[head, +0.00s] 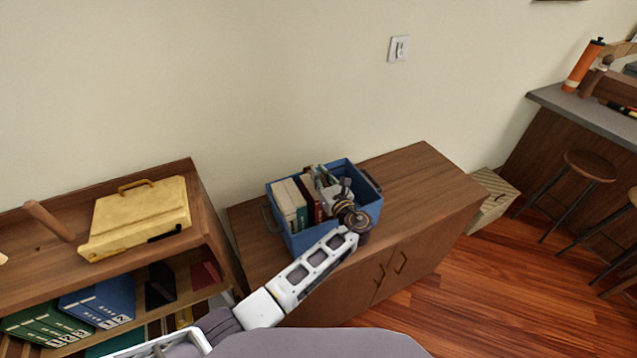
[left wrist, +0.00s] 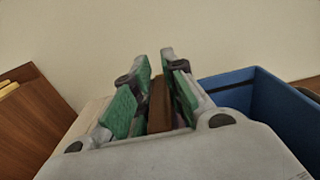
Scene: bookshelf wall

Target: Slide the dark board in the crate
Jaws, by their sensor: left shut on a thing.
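The blue crate (head: 300,241) stands on the brown cabinet and holds several upright books at its left side. My left gripper (head: 325,181) reaches over the crate from the front, its fingers beside the books. In the left wrist view, its green-padded fingers (left wrist: 156,88) are shut on a dark brown board (left wrist: 158,106), seen edge-on and upright between them. The crate's blue wall (left wrist: 272,95) shows to the right of the fingers there. The board's lower part is hidden by the gripper, and I cannot tell whether it touches the crate floor. My right gripper is not in view.
The cabinet top (head: 420,190) is clear right of the crate. A shelf unit at left bears a yellow case (head: 137,216), with blue (head: 100,300) and green binders (head: 45,318) below. A counter (head: 590,112) and stools (head: 590,166) stand at far right.

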